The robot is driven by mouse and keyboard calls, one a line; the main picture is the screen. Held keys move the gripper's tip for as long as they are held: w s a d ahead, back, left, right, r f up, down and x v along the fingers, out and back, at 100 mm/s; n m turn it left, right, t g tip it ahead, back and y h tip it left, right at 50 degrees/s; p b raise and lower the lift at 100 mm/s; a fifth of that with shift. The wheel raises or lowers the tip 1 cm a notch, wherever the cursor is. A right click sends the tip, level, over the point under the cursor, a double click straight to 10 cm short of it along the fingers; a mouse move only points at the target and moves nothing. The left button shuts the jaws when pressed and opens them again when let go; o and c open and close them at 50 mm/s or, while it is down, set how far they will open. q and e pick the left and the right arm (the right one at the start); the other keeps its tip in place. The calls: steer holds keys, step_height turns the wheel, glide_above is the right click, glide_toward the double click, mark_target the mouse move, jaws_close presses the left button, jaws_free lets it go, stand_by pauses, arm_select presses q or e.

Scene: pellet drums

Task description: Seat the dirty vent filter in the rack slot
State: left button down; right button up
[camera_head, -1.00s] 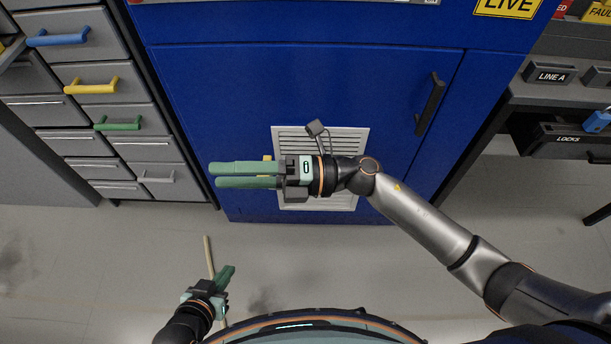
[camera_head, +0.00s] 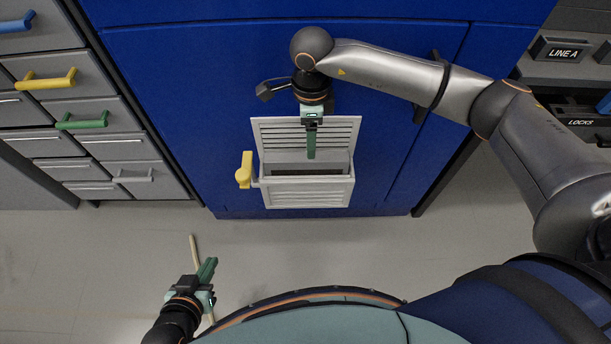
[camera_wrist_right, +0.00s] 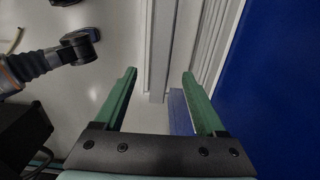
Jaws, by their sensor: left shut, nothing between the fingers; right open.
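A pale grey louvred vent unit (camera_head: 305,197) is on the front of the blue cabinet, with a dark opening (camera_head: 308,172) across its middle. My right gripper (camera_head: 311,156) points down in front of the upper louvres, just above that opening. The right wrist view shows its two green fingers (camera_wrist_right: 160,90) spread apart, with nothing held between them. A pale upright edge (camera_wrist_right: 157,55) of the vent unit appears beyond the fingers. I cannot make out the dirty filter or a separate rack slot. My left gripper (camera_head: 208,268) is shut and empty, low at the left.
A yellow handle (camera_head: 244,170) sticks out at the vent's left side. The blue cabinet (camera_head: 200,110) fills the background, with grey drawers (camera_head: 110,150) to its left. A pale stick (camera_head: 194,250) shows near my left gripper. The floor before the cabinet looks clear.

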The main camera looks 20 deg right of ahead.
mark_target(334, 162)
steer(key=f, duration=0.8)
steer(key=shift+w+a+f, duration=0.15)
steer(key=shift+a+f, duration=0.1)
steer(key=shift+a, duration=0.1)
jaws_close()
steer(key=shift+r, duration=0.1)
stand_by(0.9)
